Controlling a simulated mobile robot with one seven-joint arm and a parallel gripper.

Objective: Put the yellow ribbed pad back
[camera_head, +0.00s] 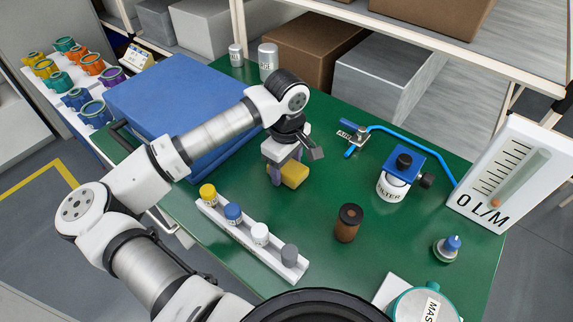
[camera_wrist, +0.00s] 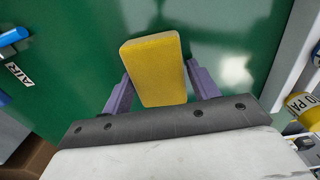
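The yellow pad (camera_head: 295,175) is a plain-looking rectangular block; its ribs cannot be made out. It sits between the purple fingers of my gripper (camera_head: 285,168) in the head view, over the green table left of its middle. In the wrist view the yellow pad (camera_wrist: 155,70) lies between both finger tips of my gripper (camera_wrist: 160,75), which appear to touch its sides. It looks slightly tilted there. Whether its underside touches the table cannot be told.
A white rack (camera_head: 282,266) with yellow, blue, white and grey pieces lies in front. A brown cylinder (camera_head: 347,223), a filter (camera_head: 394,185), a blue air pipe (camera_head: 415,136) and a flow gauge (camera_head: 507,175) stand to the right. A large blue box (camera_head: 180,100) stands left.

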